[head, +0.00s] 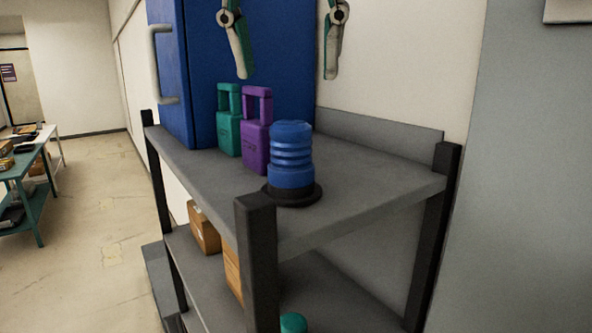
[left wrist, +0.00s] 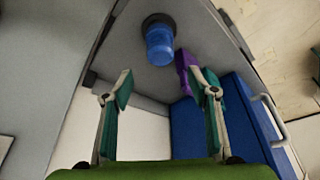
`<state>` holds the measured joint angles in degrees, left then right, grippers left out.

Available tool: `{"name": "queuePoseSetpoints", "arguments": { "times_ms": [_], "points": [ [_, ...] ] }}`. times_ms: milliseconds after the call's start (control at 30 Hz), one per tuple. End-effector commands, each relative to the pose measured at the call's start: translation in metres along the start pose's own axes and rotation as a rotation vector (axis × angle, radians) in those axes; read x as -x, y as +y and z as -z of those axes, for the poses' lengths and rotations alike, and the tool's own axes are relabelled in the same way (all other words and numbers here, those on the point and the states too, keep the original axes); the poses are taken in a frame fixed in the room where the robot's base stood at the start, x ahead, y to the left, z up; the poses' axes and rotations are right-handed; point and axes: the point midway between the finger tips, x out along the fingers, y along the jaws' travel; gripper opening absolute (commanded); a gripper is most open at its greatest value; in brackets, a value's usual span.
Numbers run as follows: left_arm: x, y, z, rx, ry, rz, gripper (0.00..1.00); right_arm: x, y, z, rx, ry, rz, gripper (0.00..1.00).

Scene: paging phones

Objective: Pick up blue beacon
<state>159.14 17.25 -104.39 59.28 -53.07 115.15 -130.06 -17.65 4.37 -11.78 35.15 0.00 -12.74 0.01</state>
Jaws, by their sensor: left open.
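The blue beacon (head: 291,155) is a ribbed blue cylinder on a black round base. It stands upright on the top shelf (head: 375,172) of a grey rack, near the front corner. It also shows in the left wrist view (left wrist: 159,42), beyond my fingertips. My left gripper (head: 286,76) hangs from the top edge of the head view, fingers spread and empty, above the beacon's height and apart from it. The left wrist view shows the same open fingers (left wrist: 163,85) with nothing between them. My right gripper is not in view.
A purple handled object (head: 256,135) stands close behind the beacon, with a teal one (head: 229,132) beside it. A large blue cabinet (head: 200,60) stands behind them. Dark rack posts (head: 257,262) rise at the corners. Boxes (head: 204,230) lie on the lower shelf. The top shelf's right side is clear.

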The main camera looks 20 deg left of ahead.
Motion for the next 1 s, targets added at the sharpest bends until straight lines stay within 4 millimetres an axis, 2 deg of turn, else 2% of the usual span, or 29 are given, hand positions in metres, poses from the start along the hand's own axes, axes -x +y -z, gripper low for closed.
{"name": "queuePoseSetpoints", "arguments": {
  "times_ms": [100,200,467,633,833,1000],
  "points": [
    [-0.013,-0.001,0.000,0.000,0.004,-0.006,0.53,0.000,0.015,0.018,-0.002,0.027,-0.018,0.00],
    [-0.027,0.000,0.000,-0.002,-0.001,-0.003,0.53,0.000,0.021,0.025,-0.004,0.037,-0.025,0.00],
    [-0.041,0.000,0.000,0.002,0.005,-0.004,0.53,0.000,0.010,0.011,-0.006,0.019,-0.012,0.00],
    [-0.063,0.002,-0.001,0.000,0.001,-0.004,0.53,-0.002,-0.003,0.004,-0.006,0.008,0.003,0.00],
    [-0.085,0.003,0.000,0.001,0.003,-0.004,0.53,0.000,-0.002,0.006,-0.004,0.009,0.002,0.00],
    [-0.090,0.004,0.000,0.002,0.006,-0.004,0.53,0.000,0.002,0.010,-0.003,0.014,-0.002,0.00]
  ]
}}
